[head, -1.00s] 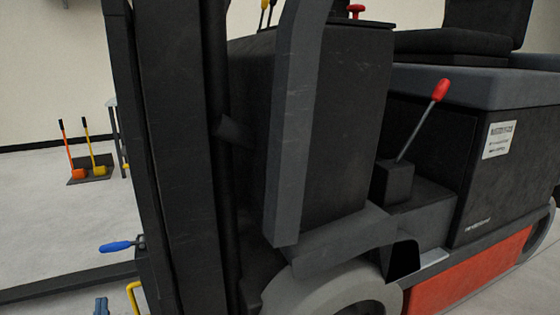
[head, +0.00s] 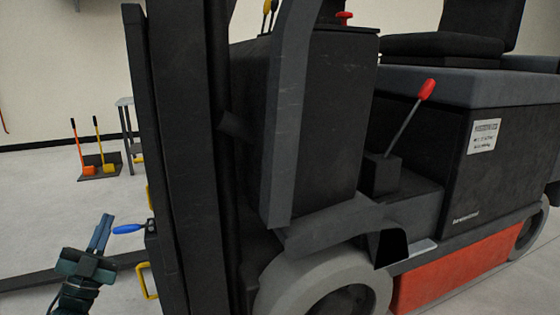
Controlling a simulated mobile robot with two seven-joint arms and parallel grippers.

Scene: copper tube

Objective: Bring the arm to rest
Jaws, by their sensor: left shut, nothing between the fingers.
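My left gripper (head: 103,235) shows at the lower left of the head view, its fingers pointing up and shut with nothing between them. My arm comes in below it from the bottom edge. The gripper appears just left of a blue-handled lever (head: 129,229) on the forklift's mast side; whether they touch cannot be told. A large dark forklift (head: 320,120) fills the middle and right. My right gripper is not in view.
The forklift's mast (head: 182,150) stands right of my gripper, with a yellow handle (head: 147,281) low beside it. A red-knobbed lever (head: 426,90) rises from its side. Orange and yellow tools (head: 98,160) stand on the floor behind. Pale floor (head: 45,215) at left is open.

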